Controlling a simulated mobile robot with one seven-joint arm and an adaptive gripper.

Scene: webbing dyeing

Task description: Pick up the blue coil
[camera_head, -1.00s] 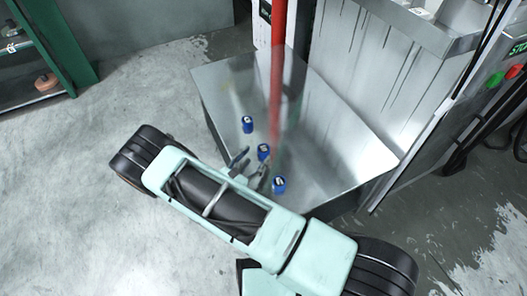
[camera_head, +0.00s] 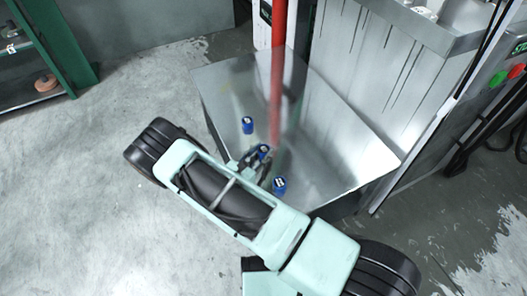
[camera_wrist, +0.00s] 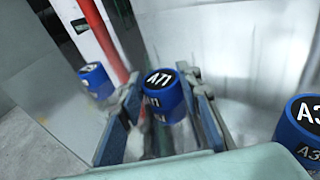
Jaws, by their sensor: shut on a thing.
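Three blue coils with black tops stand on the metal table. The middle coil (camera_head: 263,150), marked A71, is between the fingers of my gripper (camera_head: 256,162). In the wrist view this coil (camera_wrist: 164,96) sits upright between the two fingertips of my gripper (camera_wrist: 160,100), which is shut on it. Another blue coil (camera_head: 247,125) stands farther back on the table, and it shows at the left of the wrist view (camera_wrist: 95,82). A third coil (camera_head: 279,186) stands nearer the front; it shows at the right of the wrist view (camera_wrist: 300,130), its label partly cut off.
The metal table (camera_head: 330,150) has free room to the right of the coils. A red upright pole (camera_head: 278,70) stands close behind the middle coil. A grey metal machine (camera_head: 385,75) rises behind the table. A green shelf (camera_head: 70,50) stands at the far left.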

